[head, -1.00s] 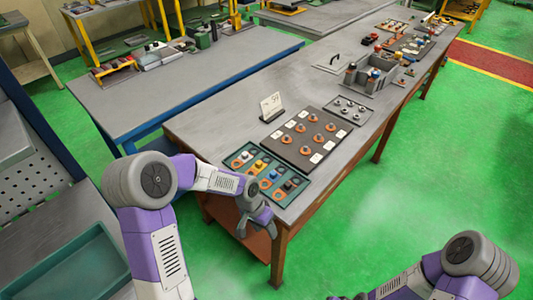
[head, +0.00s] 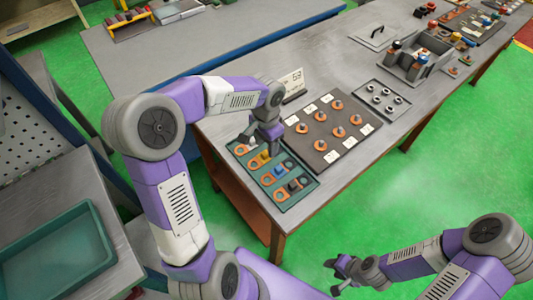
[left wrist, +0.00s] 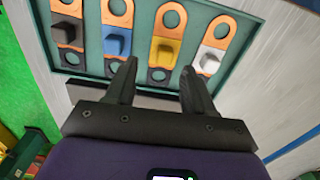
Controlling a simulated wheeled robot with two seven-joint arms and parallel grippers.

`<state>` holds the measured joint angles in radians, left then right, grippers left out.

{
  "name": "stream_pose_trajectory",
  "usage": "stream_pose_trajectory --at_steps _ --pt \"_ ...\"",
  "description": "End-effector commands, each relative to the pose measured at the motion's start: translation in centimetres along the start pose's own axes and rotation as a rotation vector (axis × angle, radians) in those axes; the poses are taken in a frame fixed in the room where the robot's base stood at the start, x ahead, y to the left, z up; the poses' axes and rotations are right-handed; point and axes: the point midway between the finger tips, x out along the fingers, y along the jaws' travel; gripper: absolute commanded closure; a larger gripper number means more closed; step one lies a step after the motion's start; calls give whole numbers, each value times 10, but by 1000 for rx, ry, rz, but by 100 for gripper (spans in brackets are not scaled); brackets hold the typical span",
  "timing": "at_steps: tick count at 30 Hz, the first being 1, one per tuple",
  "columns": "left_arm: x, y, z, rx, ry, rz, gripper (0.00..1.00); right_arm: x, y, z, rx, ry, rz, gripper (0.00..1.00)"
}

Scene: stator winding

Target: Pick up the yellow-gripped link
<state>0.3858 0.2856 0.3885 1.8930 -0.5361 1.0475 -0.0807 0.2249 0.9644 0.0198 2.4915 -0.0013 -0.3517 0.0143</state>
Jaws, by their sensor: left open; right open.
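The yellow-gripped link (head: 261,159) is an orange strip with ring ends and a yellow block, lying in a teal tray (head: 279,203) at the near end of the bench. It also shows in the left wrist view (left wrist: 165,47), between the blue-gripped link (left wrist: 118,41) and the white-gripped link (left wrist: 212,59). A black-gripped link (left wrist: 67,28) lies at the left. My left gripper (head: 261,147) is open and empty above the tray. In the left wrist view its fingertips (left wrist: 155,72) are apart, with the yellow link just beyond the gap. My right gripper (head: 344,272) is open, low and away from the bench.
Beside the tray, a dark board (head: 315,119) holds several orange-ringed pieces and white labels. A number card (head: 292,82) stands behind it. A grey plate with small posts (head: 397,93) and a grey divided box (head: 426,66) stand farther along. Bare bench lies between.

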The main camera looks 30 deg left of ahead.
Motion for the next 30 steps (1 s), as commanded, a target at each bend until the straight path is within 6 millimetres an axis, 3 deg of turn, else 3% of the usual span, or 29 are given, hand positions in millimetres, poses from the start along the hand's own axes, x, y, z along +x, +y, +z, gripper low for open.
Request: stream_pose_trajectory --at_steps 9,17,27,30 --pt "45 -6 0 1 -1 2 47 16 6 -1 0 1 0 57" --pt "48 -6 -1 1 2 1 47 16 6 -1 0 1 0 57" --pt "48 -6 -1 1 1 1 97 16 6 -1 0 1 0 57" --pt "48 -6 -1 1 2 1 100 16 6 -1 0 1 0 57"
